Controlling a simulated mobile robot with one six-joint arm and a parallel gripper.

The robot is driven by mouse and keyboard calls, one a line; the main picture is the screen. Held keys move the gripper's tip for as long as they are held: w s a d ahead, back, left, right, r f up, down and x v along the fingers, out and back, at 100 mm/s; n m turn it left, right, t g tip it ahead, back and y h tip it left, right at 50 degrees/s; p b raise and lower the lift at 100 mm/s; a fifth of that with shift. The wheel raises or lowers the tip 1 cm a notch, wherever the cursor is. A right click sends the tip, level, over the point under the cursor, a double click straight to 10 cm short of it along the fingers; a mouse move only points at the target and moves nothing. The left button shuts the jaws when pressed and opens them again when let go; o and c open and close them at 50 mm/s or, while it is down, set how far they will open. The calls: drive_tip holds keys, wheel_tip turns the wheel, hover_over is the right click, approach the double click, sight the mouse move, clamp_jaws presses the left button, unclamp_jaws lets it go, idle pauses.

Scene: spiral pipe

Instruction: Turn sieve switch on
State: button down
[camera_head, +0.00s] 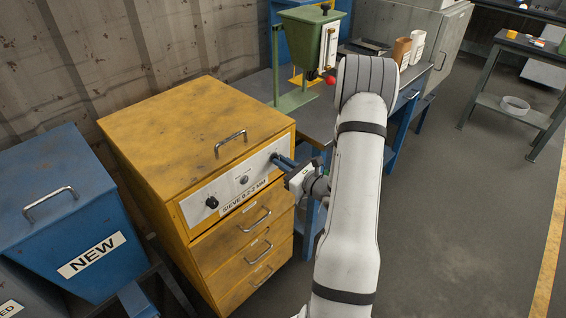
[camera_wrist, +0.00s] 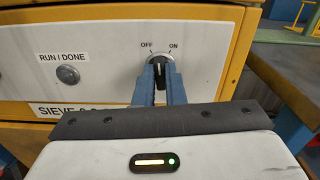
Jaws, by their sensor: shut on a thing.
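The yellow sieve cabinet (camera_head: 190,130) has a pale control panel (camera_head: 228,186) on its front. The black sieve switch (camera_wrist: 159,58) sits between the OFF and ON marks in the wrist view. Its handle points roughly upward; I cannot tell exactly which mark it is set to. My gripper (camera_wrist: 161,74) is shut on the switch, with one blue finger on each side. In the head view my gripper (camera_head: 281,160) reaches the right end of the panel, and its fingers hide the switch there.
A black knob (camera_head: 211,202) is at the panel's left end. A blue NEW bin (camera_head: 60,205) stands left of the cabinet. A green hopper (camera_head: 308,45) stands behind on a table.

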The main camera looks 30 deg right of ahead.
drive_tip(key=shift+d+m+p, duration=0.15)
drive_tip(key=shift+m+p, duration=0.7)
drive_tip(key=shift+m, duration=2.65)
drive_tip(key=shift+w, duration=0.1)
drive_tip(key=c, duration=1.5)
unclamp_jaws()
drive_tip(key=b+v, duration=0.1)
drive_tip(key=v, duration=0.7)
